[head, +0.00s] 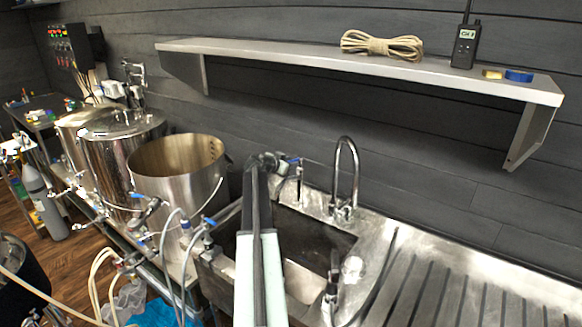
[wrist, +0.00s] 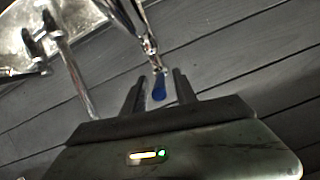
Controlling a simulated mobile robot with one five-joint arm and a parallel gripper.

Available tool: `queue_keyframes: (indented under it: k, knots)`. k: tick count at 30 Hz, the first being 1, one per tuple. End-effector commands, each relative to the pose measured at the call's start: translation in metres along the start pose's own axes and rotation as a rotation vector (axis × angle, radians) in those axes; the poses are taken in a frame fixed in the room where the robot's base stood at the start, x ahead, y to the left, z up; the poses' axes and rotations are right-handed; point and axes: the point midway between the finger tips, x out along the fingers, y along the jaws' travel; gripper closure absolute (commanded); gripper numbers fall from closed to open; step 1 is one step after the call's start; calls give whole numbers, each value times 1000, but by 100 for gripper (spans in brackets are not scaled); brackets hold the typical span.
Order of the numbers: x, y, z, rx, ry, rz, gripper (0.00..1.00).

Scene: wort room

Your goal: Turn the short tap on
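The short tap (head: 299,183) is a slim metal tap at the back edge of the sink (head: 297,283), left of a tall curved tap (head: 347,165). Its blue lever (wrist: 159,88) hangs from a metal stem (wrist: 150,45) in the wrist view. My gripper (wrist: 159,78) is open, with one dark finger on each side of the blue lever. Small gaps seem to show on both sides, but I cannot tell whether either finger touches it. In the head view my gripper (head: 272,160) is at the tap's top, and my arm hides part of the sink.
A ribbed metal drainboard (head: 450,298) lies right of the sink. An open steel pot (head: 180,180) stands to the left, with hoses in front. A wall shelf (head: 300,58) above carries rope (head: 382,46) and a radio (head: 465,46).

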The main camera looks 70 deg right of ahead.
Motion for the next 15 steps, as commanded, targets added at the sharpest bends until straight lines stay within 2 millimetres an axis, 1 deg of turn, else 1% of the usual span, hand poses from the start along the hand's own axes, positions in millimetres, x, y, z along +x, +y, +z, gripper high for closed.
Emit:
queue_keyframes:
  k: [1,2,8,9,11,12,15]
  knots:
    - [6,0,1,0,0,0,66]
    - [7,0,0,0,0,0,66]
    - [6,1,-1,0,0,1,66]
    - [6,1,-1,0,0,1,77]
    - [6,1,-1,0,0,1,94]
    - [6,1,-1,0,-1,1,100]
    - [6,1,-1,0,-1,1,100]
